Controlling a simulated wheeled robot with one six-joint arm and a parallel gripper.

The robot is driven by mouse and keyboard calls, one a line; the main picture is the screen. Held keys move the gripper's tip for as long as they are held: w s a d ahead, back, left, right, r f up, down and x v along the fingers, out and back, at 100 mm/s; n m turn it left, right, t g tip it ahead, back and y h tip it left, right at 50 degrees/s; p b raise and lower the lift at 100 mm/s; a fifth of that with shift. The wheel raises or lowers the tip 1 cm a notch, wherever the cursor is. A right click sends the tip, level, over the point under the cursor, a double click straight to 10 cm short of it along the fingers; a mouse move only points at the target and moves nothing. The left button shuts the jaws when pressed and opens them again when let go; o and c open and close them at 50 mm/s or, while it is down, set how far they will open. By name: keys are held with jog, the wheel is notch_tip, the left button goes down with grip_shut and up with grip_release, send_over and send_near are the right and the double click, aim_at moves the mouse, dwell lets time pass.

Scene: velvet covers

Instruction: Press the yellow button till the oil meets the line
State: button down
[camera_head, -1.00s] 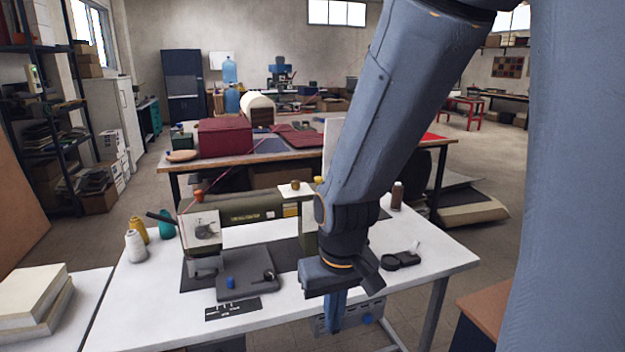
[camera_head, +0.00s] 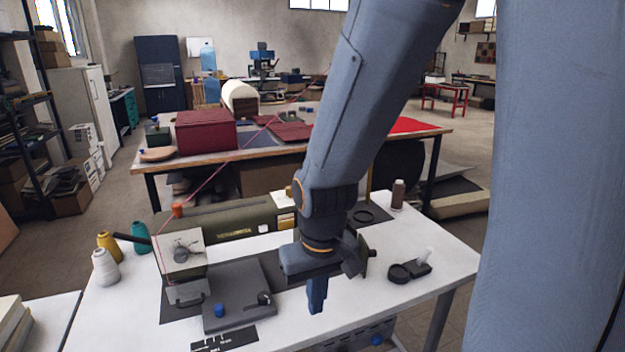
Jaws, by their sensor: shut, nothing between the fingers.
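An olive-green sewing machine (camera_head: 232,226) stands on a white table (camera_head: 425,232), its grey bed plate (camera_head: 240,292) towards me. A small yellowish part (camera_head: 290,191) shows at the machine's top right, partly hidden by my arm; I cannot tell if it is the yellow button. A blue knob (camera_head: 219,310) sits on the bed plate. No oil level or line can be made out. My gripper (camera_head: 317,303) points down, shut and empty, above the table to the right of the bed plate. My arm hides the machine's right end.
Thread cones, white (camera_head: 105,268), yellow (camera_head: 109,246) and teal (camera_head: 141,236), stand at the left. A brown bottle (camera_head: 397,194) and a small black item (camera_head: 410,271) are at the right. A black marked strip (camera_head: 225,340) lies in front. The table's right side is mostly clear.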

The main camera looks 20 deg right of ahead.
jog(key=w+d+r+n+t+h+p, duration=0.1)
jog(key=w+d+r+n+t+p, duration=0.1)
jog(key=w+d+r+n, duration=0.2)
jog(key=w+d+r+n+t+h+p, duration=0.1)
jog(key=w+d+r+n, duration=0.4)
jog(key=w+r+n, duration=0.5)
jog(key=w+d+r+n+t+h+p, duration=0.1)
jog(key=w+d+r+n+t, duration=0.3)
jog(key=w, duration=1.4)
notch_tip(320, 180, up, 4)
jog(key=d+n+p, duration=0.1)
jog(key=n, duration=0.3)
jog(key=shift+w+f+h+p, duration=0.15)
jog(key=shift+f+h+p, duration=0.15)
jog(key=shift+h, duration=0.1)
notch_tip(320, 180, down, 9)
jog(key=b, duration=0.9)
jog(key=shift+r, duration=0.15)
jog(key=shift+f+b, duration=0.45)
jog(key=shift+b, duration=0.1)
